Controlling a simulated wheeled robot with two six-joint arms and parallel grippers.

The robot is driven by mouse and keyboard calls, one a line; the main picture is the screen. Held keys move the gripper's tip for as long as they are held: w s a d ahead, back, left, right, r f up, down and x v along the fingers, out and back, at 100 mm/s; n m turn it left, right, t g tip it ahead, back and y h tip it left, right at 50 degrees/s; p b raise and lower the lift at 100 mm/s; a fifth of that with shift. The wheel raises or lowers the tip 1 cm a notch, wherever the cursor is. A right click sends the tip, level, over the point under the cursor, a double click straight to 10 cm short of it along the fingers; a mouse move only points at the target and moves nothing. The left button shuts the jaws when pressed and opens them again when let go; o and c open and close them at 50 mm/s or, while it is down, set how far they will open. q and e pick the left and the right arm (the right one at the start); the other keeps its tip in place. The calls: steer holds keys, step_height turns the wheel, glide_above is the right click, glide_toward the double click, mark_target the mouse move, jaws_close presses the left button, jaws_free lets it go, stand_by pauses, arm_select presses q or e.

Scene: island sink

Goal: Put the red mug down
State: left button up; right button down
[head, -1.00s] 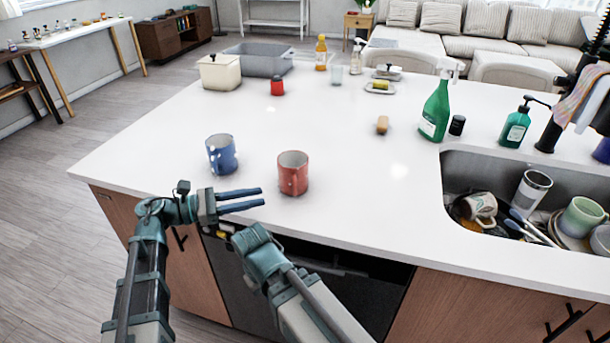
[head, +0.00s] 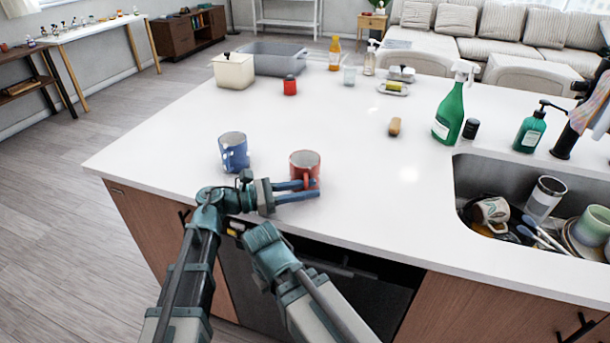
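The red mug (head: 305,161) stands upright on the white island counter, near its front edge, with its handle toward me. My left gripper (head: 308,190) is at the near side of the mug, pointing right. Its two blue fingers are apart, one nearer the mug and one nearer me. They overlap the handle area in the picture, and I cannot tell whether they touch it. My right gripper does not show; only a part of the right arm is in view below the counter edge.
A blue mug (head: 233,152) stands just left of the red mug. A sink (head: 475,177) with several dishes is at the right. A green spray bottle (head: 450,113) and a brown brush-like item (head: 395,127) stand farther back. The middle of the counter (head: 345,135) is clear.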

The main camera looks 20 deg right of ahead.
arm_select(q)
steer(key=d, duration=0.3)
steer(key=shift+d, duration=0.15)
jaws_close()
stand_by(1.3)
